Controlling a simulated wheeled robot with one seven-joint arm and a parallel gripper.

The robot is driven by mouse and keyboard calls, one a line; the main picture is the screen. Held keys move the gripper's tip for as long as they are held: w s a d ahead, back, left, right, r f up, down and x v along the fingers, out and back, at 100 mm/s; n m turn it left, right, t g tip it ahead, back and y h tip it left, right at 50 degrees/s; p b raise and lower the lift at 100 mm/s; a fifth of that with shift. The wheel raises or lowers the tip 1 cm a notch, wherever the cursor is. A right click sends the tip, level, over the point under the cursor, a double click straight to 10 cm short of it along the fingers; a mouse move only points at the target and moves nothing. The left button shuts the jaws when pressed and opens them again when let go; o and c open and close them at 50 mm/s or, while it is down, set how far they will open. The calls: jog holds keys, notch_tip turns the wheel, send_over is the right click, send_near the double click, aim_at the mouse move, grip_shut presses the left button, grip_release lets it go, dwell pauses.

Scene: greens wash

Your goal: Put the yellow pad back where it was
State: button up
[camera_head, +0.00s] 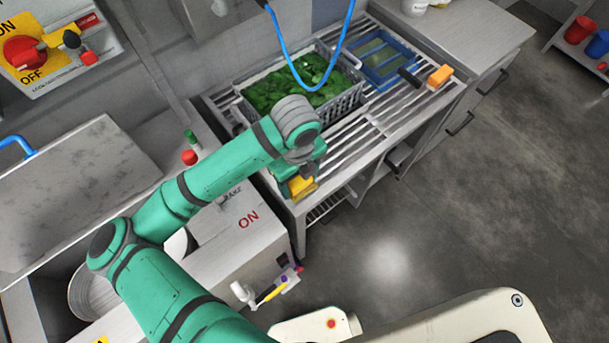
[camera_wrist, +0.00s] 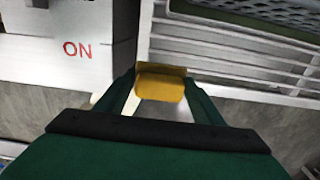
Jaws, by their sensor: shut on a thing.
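The yellow pad (camera_head: 301,186) is between the fingers of my gripper (camera_head: 299,182), at the near left corner of the slatted metal rack (camera_head: 400,122). In the wrist view the yellow pad (camera_wrist: 160,87) sits between the two green fingers (camera_wrist: 160,90), over the rack's edge. My gripper is shut on it. I cannot tell whether the pad touches the rack. My arm hides part of the rack's left side.
A grey crate of green leaves (camera_head: 355,97) stands on the rack. Behind it is a blue tray (camera_head: 408,62). An orange block (camera_head: 440,76) and a dark object (camera_head: 410,77) lie at the right. A blue hose (camera_head: 276,35) hangs over the crate.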

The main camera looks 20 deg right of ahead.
aim_at(302, 184)
jog(key=shift+w+d+f, duration=0.4)
jog(key=shift+f, duration=0.3)
jog(key=f, duration=0.3)
jog(key=shift+w+d+f, duration=0.1)
jog(key=shift+w+f, duration=0.15)
jog(key=shift+f, duration=0.05)
jog(key=shift+d, duration=0.1)
jog(key=shift+s+f, duration=0.1)
jog(key=o, duration=1.1)
jog(key=shift+o, duration=0.2)
notch_tip(302, 184, up, 12)
jog(key=shift+r, duration=0.15)
